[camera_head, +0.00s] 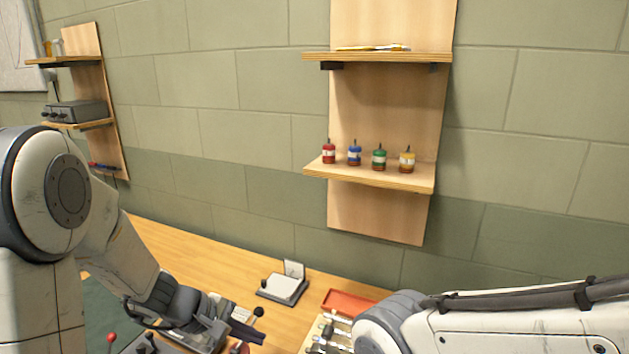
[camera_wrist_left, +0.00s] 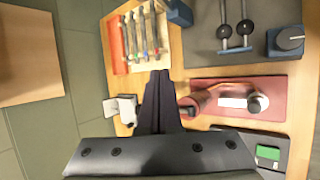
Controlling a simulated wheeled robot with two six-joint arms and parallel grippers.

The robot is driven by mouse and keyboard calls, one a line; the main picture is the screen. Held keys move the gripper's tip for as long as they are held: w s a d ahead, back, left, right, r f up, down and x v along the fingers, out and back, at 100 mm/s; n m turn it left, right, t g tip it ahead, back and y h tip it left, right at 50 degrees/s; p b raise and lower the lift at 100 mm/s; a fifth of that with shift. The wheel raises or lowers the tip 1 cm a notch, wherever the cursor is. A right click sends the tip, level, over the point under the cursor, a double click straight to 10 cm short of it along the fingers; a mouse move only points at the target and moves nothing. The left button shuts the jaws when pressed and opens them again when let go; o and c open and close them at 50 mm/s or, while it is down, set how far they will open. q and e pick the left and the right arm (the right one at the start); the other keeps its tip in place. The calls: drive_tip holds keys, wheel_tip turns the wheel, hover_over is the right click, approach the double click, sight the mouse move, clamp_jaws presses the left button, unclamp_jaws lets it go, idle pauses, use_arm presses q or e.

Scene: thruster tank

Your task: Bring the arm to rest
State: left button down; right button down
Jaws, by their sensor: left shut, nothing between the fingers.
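My left arm comes in from the left in the head view. Its gripper (camera_head: 246,330) is low over the workbench (camera_head: 205,263), pointing right. In the left wrist view the dark fingers (camera_wrist_left: 158,78) are together, with nothing between them. Their tips show between the tool rack (camera_wrist_left: 140,42) and a red plate (camera_wrist_left: 240,88) bearing a handle and a round knob. Whether they touch anything is unclear. My right arm crosses the lower right of the head view; its gripper is out of view.
A small stand with a white plate (camera_head: 283,288) and a red tray (camera_head: 348,302) lie near the wall. A shelf (camera_head: 372,176) holds several small coloured bottles. In the wrist view, a grey panel (camera_wrist_left: 207,42) carries black ball knobs, and a green-screened device (camera_wrist_left: 267,155) sits lower right.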

use_arm(q)
drive_tip(key=s+a+m+g+y, duration=0.1)
drive_tip(key=s+a+m+y, duration=0.55)
drive_tip(key=s+m, duration=0.4)
drive_tip(key=s+d+r+m+g, duration=0.1)
drive_tip(key=s+d+r+m, duration=0.1)
drive_tip(key=s+d+m, duration=0.2)
drive_tip(key=s+d+r+m+g, duration=0.1)
drive_tip(key=s+d+r+m, duration=0.2)
drive_tip(key=s+d, duration=0.4)
drive_tip(key=d+m, duration=0.1)
drive_tip(key=d, duration=0.2)
drive_tip(key=shift+s+d+g, duration=0.3)
drive_tip(key=shift+s+g, duration=0.05)
drive_tip(key=shift+g, duration=0.05)
drive_tip(key=shift+r+m, duration=0.15)
drive_tip(key=shift+m, duration=0.2)
